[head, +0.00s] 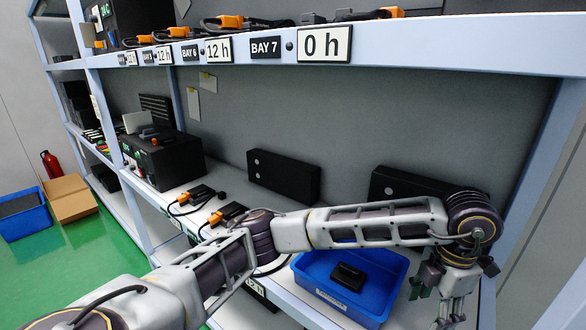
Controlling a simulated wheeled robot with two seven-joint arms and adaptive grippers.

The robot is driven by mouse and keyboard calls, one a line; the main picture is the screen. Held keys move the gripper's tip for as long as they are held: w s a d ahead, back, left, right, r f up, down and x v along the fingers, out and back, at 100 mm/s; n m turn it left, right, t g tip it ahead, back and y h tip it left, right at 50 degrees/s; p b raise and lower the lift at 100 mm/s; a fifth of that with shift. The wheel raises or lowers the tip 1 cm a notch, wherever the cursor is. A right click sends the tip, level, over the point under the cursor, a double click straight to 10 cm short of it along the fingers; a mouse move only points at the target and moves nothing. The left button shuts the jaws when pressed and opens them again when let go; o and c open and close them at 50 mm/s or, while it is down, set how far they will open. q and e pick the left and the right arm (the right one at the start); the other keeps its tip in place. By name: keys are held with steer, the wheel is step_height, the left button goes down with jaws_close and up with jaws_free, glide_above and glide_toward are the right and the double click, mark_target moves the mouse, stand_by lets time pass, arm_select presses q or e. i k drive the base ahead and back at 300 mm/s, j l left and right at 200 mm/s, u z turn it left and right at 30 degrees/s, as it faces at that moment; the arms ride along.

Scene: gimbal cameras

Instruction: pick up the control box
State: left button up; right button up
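No label in view marks which item is the control box. One long black box (284,177) with two light round spots stands against the shelf's back panel. A similar black box (400,184) stands to its right, partly hidden behind my arm. A larger black unit (170,162) with a green display sits farther left on the shelf. A small black item (347,277) lies in a blue bin. My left gripper (454,312) points down to the right of the bin, apart from these boxes. Its fingertips run towards the lower edge, and its opening is unclear. My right gripper is not in view.
The blue bin (309,286) sits near the shelf front. An upper shelf edge (420,50) with bay labels crosses above. Black devices with orange plugs (197,194) lie left of my arm. A shelf upright (548,190) stands at right. Green floor (62,243) is open at left.

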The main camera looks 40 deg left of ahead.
mark_target(170, 138)
steer(key=u, duration=2.15)
